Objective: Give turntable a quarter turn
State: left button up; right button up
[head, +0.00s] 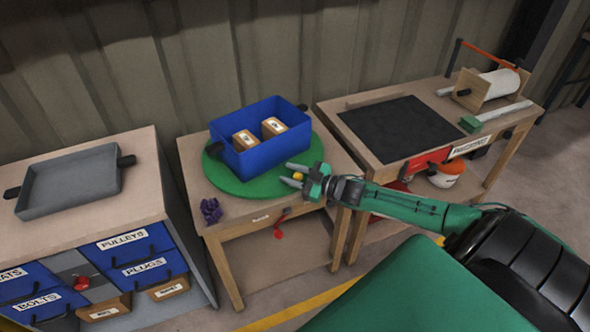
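The turntable is a round green disc (222,178) on the small wooden middle table. A blue bin (262,150) with black handles stands on it, holding two brown labelled boxes (273,127). My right gripper (291,174) is at the disc's right front edge, its two fingers spread and pointing left. A small yellow knob-like piece (298,176) shows between the fingers near the palm; I cannot tell whether it belongs to the turntable or is touched. The disc's rim is partly hidden there. My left gripper is not in view.
A purple object (211,210) lies on the middle table's left front. A grey tray (70,180) sits on the left cabinet. The right bench carries a black mat (402,128) and a paper roll (494,88). A corrugated wall stands close behind.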

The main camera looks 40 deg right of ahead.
jog(key=shift+s, duration=0.1)
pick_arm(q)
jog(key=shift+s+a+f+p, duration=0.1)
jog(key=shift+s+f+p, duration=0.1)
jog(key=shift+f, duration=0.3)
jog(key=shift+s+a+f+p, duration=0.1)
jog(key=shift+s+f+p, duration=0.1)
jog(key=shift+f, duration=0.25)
pick_arm(e)
jog(key=v, duration=1.3)
jog(key=shift+s+d, duration=0.2)
jog(key=shift+s, duration=0.05)
